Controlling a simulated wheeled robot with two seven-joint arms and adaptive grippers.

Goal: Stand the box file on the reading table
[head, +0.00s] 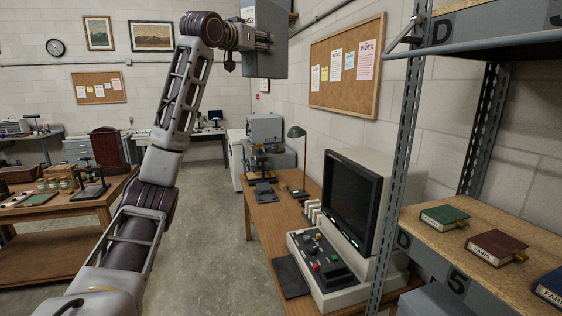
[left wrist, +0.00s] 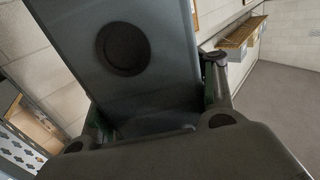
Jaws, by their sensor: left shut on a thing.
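The box file (head: 267,62) is a dark grey box with a white number label, held high at the top of the head view. My left gripper (head: 262,40) is shut on it, with the arm reaching up from the lower left. In the left wrist view the box file (left wrist: 150,85) fills the upper middle between the fingers and shows a round dark hole. One wooden table (head: 262,222) stands below the box file, another (head: 85,208) at the left; I cannot tell which is the reading table. My right gripper is not in view.
The near wooden table carries a large monitor (head: 350,200), a control panel (head: 322,262), a green lamp (head: 297,133) and a grey machine (head: 265,130). Metal shelving (head: 400,150) with small books (head: 445,216) stands close on the right. The left table holds jars and a stand. Floor between the tables is clear.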

